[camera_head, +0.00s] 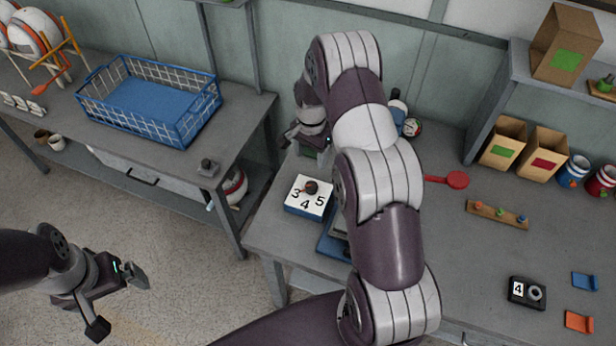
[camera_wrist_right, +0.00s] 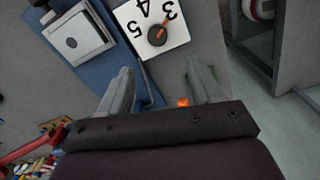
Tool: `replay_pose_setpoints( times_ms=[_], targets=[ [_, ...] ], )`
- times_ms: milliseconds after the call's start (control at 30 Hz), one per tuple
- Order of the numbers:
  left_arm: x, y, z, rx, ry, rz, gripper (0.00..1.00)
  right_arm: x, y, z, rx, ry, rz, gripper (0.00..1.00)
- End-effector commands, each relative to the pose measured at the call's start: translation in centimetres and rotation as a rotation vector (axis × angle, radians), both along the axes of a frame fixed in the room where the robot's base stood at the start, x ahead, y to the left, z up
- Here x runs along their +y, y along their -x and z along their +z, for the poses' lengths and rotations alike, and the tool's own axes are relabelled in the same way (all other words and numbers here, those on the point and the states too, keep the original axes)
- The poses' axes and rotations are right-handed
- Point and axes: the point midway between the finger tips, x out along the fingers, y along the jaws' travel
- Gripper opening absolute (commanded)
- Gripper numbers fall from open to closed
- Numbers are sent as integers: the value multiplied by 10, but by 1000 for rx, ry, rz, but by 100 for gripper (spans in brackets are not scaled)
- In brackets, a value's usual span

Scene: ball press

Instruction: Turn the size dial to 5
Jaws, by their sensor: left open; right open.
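The size dial (camera_head: 311,187) is a dark round knob on a white-topped blue block (camera_head: 305,209) marked 3, 4 and 5. It also shows in the right wrist view (camera_wrist_right: 157,39), where its orange pointer is turned toward the 3. My right gripper (camera_wrist_right: 162,72) is open and empty, its two fingers apart, with the dial beyond the tips and not between them. In the head view it is behind the block and partly hidden by my right arm. My left gripper (camera_head: 118,301) is open and empty over the floor at lower left.
A blue machine base (camera_head: 333,246) stands beside the dial block, mostly hidden by my arm. A dark box (camera_head: 527,293) showing a 4 lies at the right. A red paddle (camera_head: 457,180) lies mid-bench. A blue wire basket (camera_head: 150,102) stands on the left bench.

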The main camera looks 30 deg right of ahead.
Motion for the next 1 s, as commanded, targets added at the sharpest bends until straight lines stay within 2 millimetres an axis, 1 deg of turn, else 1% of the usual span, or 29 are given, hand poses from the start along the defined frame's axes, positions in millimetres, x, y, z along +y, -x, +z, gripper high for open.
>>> replay_pose_setpoints(
  times_ms=[67,167,400,533,600,700,933,967,1000],
  targets=[
    [0,0,5,0,0,0,100,0,1,-6,4,-1,-10,64],
    [0,0,13,0,0,0,100,0,2,-25,6,-1,-10,64],
    [0,0,34,-1,0,0,100,0,2,-87,4,0,-8,64],
    [0,0,38,-1,0,0,100,0,1,-110,2,0,-7,64],
    [0,0,40,-1,0,0,100,0,1,-117,1,0,-7,64],
    [0,0,40,-1,0,0,100,-1,1,-123,0,1,-7,64],
    [0,0,40,-1,0,0,100,0,1,-125,0,1,-7,64],
    [0,0,40,-1,0,0,100,0,1,-125,0,1,-7,61],
    [0,0,40,-1,0,0,100,0,1,-125,0,1,-7,48]
  ],
)
